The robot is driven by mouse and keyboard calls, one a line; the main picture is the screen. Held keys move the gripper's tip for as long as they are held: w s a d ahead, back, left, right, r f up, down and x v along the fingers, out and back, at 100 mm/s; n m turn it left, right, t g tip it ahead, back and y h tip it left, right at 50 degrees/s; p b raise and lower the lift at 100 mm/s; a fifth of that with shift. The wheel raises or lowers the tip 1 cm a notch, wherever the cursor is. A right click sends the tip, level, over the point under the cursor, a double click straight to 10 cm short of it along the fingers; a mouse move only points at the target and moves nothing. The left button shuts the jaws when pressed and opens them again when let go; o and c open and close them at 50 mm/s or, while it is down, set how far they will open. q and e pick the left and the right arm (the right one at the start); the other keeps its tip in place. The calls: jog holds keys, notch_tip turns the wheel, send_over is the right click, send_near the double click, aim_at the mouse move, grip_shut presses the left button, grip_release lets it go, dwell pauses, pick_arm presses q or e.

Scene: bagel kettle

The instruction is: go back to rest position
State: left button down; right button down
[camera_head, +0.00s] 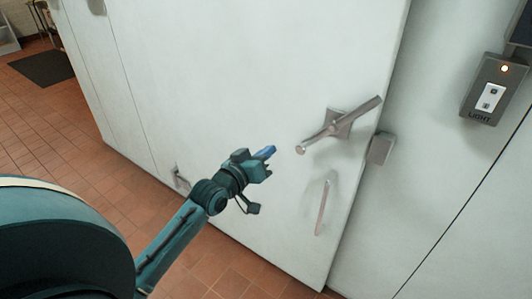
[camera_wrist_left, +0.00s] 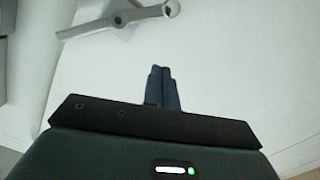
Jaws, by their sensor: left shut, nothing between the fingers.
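My left gripper (camera_head: 265,153) reaches in from the lower left in the head view, in front of a large white door. Its blue fingers are shut and empty, also in the left wrist view (camera_wrist_left: 161,87). They point toward the metal lever handle (camera_head: 340,125) on the door, with a visible gap in the head view. The handle also shows at the top of the left wrist view (camera_wrist_left: 125,20). My right gripper is not in view.
The white door (camera_head: 230,70) fills the middle. A lower pull handle (camera_head: 323,205) and a latch block (camera_head: 381,149) sit near its right edge. A light switch box (camera_head: 494,90) is on the wall at right. Tiled floor (camera_head: 60,130) and a dark mat (camera_head: 43,68) lie at left.

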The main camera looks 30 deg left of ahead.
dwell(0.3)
pick_arm(q)
jog(key=s+d+f+m+g, duration=0.3)
jog(key=s+d+f, duration=0.4)
jog(key=s+f, duration=0.3)
jog(key=s+d+f+m+g+h, duration=0.1)
jog(key=s+d+f+m+g, duration=0.2)
jog(key=s+d+f, duration=0.4)
jog(key=s+f+g, duration=0.1)
jog(key=s+f, duration=0.3)
jog(key=s, duration=0.2)
jog(key=shift+s+d+m, duration=0.25)
jog(key=shift+d+m, duration=0.15)
jog(key=c, duration=2.2)
grip_release()
